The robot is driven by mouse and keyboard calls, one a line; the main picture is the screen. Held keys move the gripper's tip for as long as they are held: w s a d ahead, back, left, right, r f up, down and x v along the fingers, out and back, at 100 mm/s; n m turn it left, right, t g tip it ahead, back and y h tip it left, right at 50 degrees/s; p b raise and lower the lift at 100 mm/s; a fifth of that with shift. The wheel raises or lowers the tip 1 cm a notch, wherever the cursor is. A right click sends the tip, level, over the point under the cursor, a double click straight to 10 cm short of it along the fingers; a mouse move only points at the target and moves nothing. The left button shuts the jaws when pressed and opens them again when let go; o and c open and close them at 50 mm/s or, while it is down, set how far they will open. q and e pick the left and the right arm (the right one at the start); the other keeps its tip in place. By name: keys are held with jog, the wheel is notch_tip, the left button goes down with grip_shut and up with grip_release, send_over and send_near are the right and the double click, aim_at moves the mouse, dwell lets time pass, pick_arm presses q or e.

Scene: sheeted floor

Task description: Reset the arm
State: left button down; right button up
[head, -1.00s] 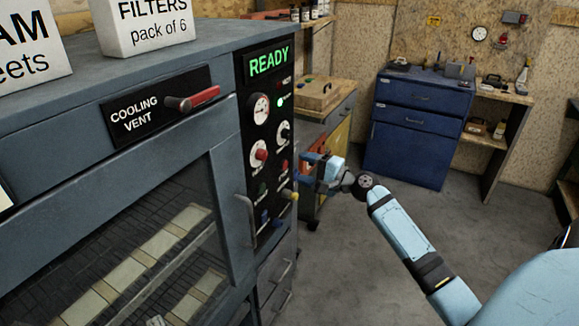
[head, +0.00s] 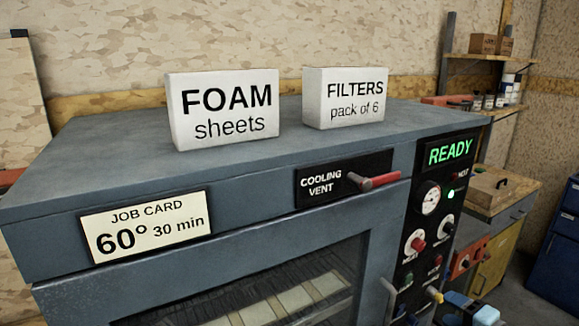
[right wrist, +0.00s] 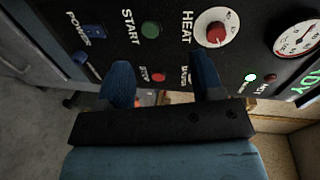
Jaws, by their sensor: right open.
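My right gripper (right wrist: 162,78) is open in the right wrist view, with two blue fingers apart and nothing between them. It faces the oven's control panel (right wrist: 180,50), close to the red stop button (right wrist: 157,78); whether it touches the panel I cannot tell. In the head view, only part of my light blue right arm shows at the bottom right, beside the panel's lower end. The grey-blue oven (head: 60,250) has a display (head: 450,152) reading READY and a lit green lamp (head: 450,194). My left gripper is out of view.
White boxes marked FOAM sheets (head: 222,137) and FILTERS (head: 345,114) stand on the oven. A red-handled cooling vent lever (head: 380,181) and a job card (head: 145,227) are on its front. A wooden box (head: 497,188) sits on a cabinet at the right.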

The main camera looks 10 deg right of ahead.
jog(key=s+a+f+n+g+h+p, duration=0.25)
jog(key=s+a+f+n, duration=0.55)
jog(key=s+a+f, duration=0.4)
jog(key=s+a+f+n+g+p, duration=0.1)
jog(key=s+a+n+p, duration=0.2)
jog(key=s+a+n, duration=0.4)
jog(key=s+a, duration=0.4)
jog(key=a, duration=0.1)
jog(key=shift+s+a+n, duration=0.15)
jog(key=shift+a+n, duration=0.15)
jog(key=shift+n, duration=0.1)
jog(key=shift+g, duration=0.25)
